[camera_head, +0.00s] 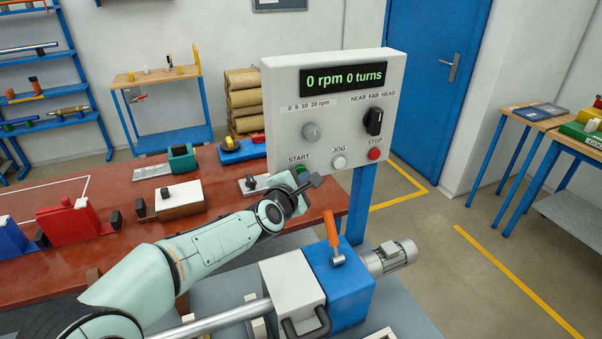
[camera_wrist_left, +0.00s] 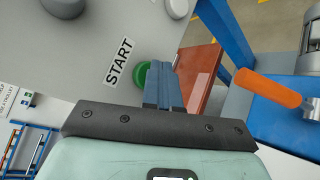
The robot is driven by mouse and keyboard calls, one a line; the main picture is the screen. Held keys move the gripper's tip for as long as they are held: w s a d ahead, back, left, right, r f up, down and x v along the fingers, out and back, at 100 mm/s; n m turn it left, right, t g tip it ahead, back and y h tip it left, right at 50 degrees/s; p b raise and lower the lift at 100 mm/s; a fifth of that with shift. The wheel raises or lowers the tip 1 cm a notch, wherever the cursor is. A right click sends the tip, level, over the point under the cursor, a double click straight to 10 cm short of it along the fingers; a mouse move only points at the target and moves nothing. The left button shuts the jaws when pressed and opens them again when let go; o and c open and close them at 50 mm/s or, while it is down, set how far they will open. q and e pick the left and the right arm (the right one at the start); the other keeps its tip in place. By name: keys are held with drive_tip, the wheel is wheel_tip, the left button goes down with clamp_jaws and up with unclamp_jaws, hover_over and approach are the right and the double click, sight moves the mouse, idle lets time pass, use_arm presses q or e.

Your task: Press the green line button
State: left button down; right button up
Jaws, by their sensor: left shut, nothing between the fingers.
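The green button (camera_wrist_left: 141,75) is round and sits beside the START label on the grey control panel. In the head view only a bit of the green button (camera_head: 303,171) shows, just above my left gripper. My left gripper (camera_head: 316,181) is shut and empty, in front of the panel's lower left edge. In the left wrist view its closed fingertips (camera_wrist_left: 164,66) overlap the right side of the button. I cannot tell whether they touch it.
Below stands a blue machine with an orange lever (camera_head: 331,230). A red-brown bench (camera_head: 120,185) lies left.

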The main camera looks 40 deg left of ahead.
use_arm(q)
drive_tip(key=shift+s+d, duration=0.3)
drive_tip(key=shift+d, duration=0.25)
use_arm(e)
drive_tip(key=shift+w+r, duration=0.2)
drive_tip(key=shift+r, duration=0.05)
use_arm(q)
drive_tip(key=d, duration=0.1)
drive_tip(key=s+d+p, duration=0.1)
drive_tip(key=d, duration=0.1)
drive_tip(key=s+d, duration=0.1)
drive_tip(key=shift+s+d+p, duration=0.15)
drive_tip(key=shift+d+p, duration=0.05)
drive_tip(key=shift+p, duration=0.15)
use_arm(e)
drive_tip(key=shift+w+r, duration=0.5)
drive_tip(key=shift+r, duration=0.3)
